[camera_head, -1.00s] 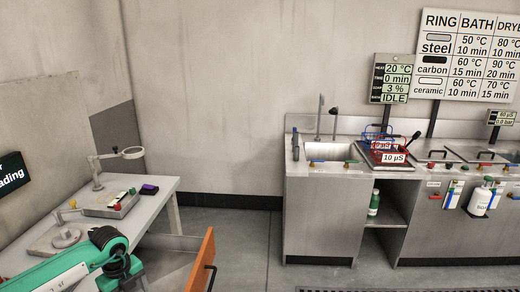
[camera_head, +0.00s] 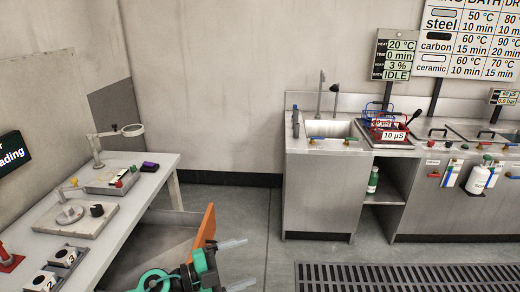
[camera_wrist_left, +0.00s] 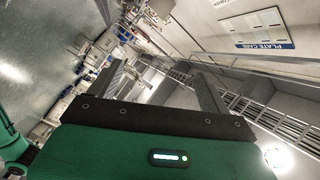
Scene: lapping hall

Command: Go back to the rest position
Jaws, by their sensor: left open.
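My left gripper (camera_head: 238,264) is at the bottom of the head view, in front of the orange-edged panel (camera_head: 205,232) and over the grey floor. Its two pale fingers are apart and point to the right, with nothing between them. In the left wrist view, the two dark fingers of the left gripper (camera_wrist_left: 160,88) stand wide apart, with only distant room between them. My green left arm comes in at the bottom edge. My right gripper shows in neither view.
A workbench (camera_head: 128,222) with a ring lamp (camera_head: 132,130) and small fixtures stands at the left. A steel sink counter (camera_head: 318,195) with red and blue baskets runs along the back right. A floor grate (camera_head: 400,277) lies before it. Open floor lies between.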

